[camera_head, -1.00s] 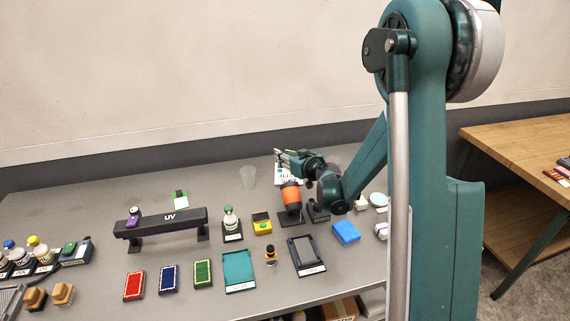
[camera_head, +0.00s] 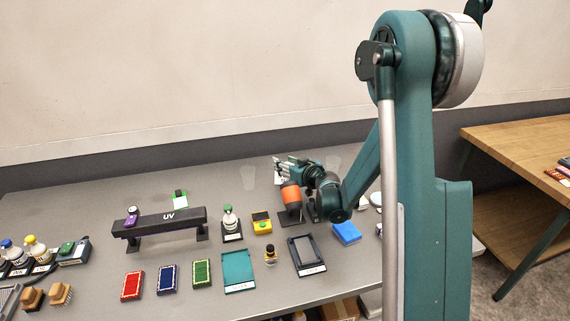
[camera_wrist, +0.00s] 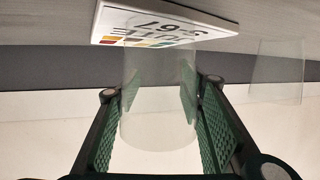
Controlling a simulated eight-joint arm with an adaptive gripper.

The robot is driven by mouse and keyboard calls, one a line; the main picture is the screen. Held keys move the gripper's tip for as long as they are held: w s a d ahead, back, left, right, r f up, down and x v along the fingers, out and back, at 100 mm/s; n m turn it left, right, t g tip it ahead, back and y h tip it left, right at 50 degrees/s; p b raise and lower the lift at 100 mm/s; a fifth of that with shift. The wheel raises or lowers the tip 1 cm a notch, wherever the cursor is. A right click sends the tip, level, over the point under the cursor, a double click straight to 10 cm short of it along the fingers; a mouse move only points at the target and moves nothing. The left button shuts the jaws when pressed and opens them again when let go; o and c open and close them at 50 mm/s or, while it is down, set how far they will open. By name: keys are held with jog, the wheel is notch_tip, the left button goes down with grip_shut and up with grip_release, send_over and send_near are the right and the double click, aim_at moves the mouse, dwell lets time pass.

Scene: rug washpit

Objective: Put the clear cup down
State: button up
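My gripper (camera_wrist: 160,88) has its green-padded fingers on both sides of a clear cup (camera_wrist: 158,120) in the wrist view, and its pads appear to meet the cup's sides. The wrist picture is upside down, and the cup stands upright in it. Its base overlaps a white card marked JUTE (camera_wrist: 165,33); I cannot tell whether the base touches anything. In the head view my gripper (camera_head: 281,166) is low over the back of the table, and the held cup is hard to make out there.
A second clear cup (camera_head: 248,177) stands left of my gripper and also shows in the wrist view (camera_wrist: 277,72). Another clear shape (camera_head: 334,165) shows behind my arm. An orange-topped device (camera_head: 290,196) stands close in front. A black UV lamp (camera_head: 165,222) is at left.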

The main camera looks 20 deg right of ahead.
aim_at(291, 163)
jog(key=shift+o, duration=0.5)
jog(key=shift+r, duration=0.15)
jog(key=p+v, duration=0.1)
jog(key=v, duration=0.4)
jog(key=shift+s+r+p, duration=0.1)
jog(key=shift+r+p, duration=0.15)
jog(key=shift+p, duration=0.05)
notch_tip(291, 163, up, 4)
jog(key=shift+r+p, duration=0.2)
jog(key=shift+p, duration=0.4)
jog(key=shift+r, duration=1.1)
